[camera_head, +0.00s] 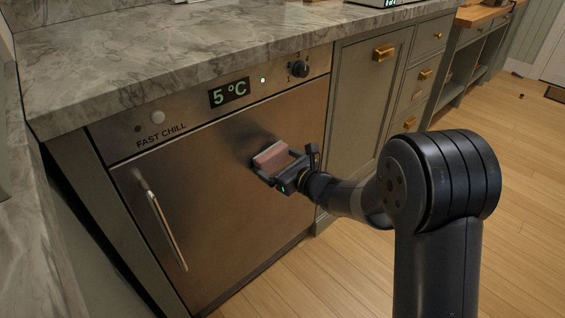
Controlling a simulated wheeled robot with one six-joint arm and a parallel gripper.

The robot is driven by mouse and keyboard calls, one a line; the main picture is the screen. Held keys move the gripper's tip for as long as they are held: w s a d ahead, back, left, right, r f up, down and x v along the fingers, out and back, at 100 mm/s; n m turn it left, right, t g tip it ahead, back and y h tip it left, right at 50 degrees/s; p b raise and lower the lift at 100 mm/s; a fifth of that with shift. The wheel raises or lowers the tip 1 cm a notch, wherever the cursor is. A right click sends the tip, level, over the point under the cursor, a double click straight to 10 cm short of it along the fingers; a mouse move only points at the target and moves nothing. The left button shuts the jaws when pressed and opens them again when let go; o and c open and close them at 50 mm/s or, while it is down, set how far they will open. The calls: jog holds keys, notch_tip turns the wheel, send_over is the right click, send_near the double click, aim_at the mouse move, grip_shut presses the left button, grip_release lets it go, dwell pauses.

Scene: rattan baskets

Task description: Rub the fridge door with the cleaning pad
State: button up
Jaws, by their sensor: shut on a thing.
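The fridge door (215,205) is a brushed metal panel under the marble counter, with a vertical handle (165,228) on its left side. My gripper (272,168) is in front of the right upper part of the door, shut on the cleaning pad (270,156), a reddish-brown block with a paler top edge. The pad faces the door and is very close to it. I cannot tell if it touches. A dark smudge or shadow shows on the door around and above the pad. The pad's door-side face is hidden.
Above the door is a control panel with a "5 °C" display (230,92), a green light and a black knob (299,69). The marble counter (160,60) overhangs it. Green cabinets with brass handles (384,53) stand to the right. The wooden floor (510,200) at right is mostly clear.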

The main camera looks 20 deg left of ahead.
aim_at(281, 151)
jog(key=shift+s+a+b, duration=0.25)
jog(key=shift+s+b, duration=0.05)
jog(key=shift+s, duration=0.25)
jog(key=shift+s+a+b, duration=0.2)
jog(key=shift+s+b, duration=0.1)
jog(key=shift+s, duration=0.2)
jog(key=s+a+b, duration=0.2)
jog(key=s, duration=0.1)
jog(key=shift+s+b, duration=0.2)
jog(key=shift+b, duration=0.15)
jog(key=shift+r+p, duration=1)
jog(key=shift+r, duration=0.4)
jog(key=shift+w+d+r+p, duration=0.15)
jog(key=shift+w+d, duration=0.25)
jog(key=shift+w, duration=0.4)
jog(key=shift+w+d+f+p, duration=0.1)
jog(key=shift+w+d+p, duration=0.25)
jog(key=shift+w, duration=0.45)
jog(key=shift+w+d+r+p, duration=0.1)
jog(key=shift+w+d, duration=0.35)
jog(key=shift+w, duration=0.35)
jog(key=shift+w+d+p, duration=0.2)
jog(key=shift+w+d, duration=0.2)
jog(key=shift+w, duration=0.3)
jog(key=shift+w+d+p, duration=0.2)
jog(key=shift+w+d, duration=0.15)
jog(key=shift+w, duration=0.35)
